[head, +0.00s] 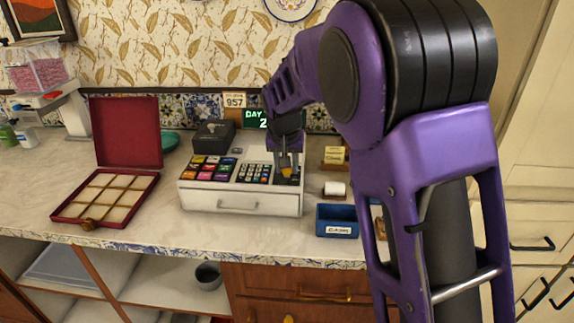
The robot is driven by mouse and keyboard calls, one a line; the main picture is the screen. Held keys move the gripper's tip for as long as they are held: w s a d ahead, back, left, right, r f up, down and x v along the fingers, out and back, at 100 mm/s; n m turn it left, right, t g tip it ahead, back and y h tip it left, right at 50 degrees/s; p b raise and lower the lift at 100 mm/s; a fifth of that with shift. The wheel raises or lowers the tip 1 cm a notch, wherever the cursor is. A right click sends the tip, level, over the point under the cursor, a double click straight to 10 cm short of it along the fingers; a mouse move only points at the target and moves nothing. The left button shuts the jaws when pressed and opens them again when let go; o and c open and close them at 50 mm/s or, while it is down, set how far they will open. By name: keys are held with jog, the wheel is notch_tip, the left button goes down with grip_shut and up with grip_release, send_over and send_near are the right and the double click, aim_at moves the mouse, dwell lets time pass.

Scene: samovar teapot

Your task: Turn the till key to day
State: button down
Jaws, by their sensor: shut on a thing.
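The till (240,200) is a white cash register on the counter, with coloured keys at left, a small number pad in the middle and a drawer in front. My gripper (287,168) points down at the right end of its keyboard. It is shut on the till key (287,172), a small yellow-orange piece between the fingertips. The fingers partly hide the key and its lock, and I cannot read which mark it points to. The green display (256,118) behind shows "DAY" and a partly hidden figure.
An open red box (115,150) with compartments stands left of the till. A blue labelled tray (337,220) and a white paper roll (334,189) sit to the right. My arm covers the right side.

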dwell(0.3)
jog(key=c, duration=0.5)
grip_release()
jog(key=shift+c, duration=0.2)
jog(key=p+v, duration=0.1)
jog(key=v, duration=1.6)
jog(key=shift+r+p, duration=0.25)
jog(key=shift+p, duration=0.15)
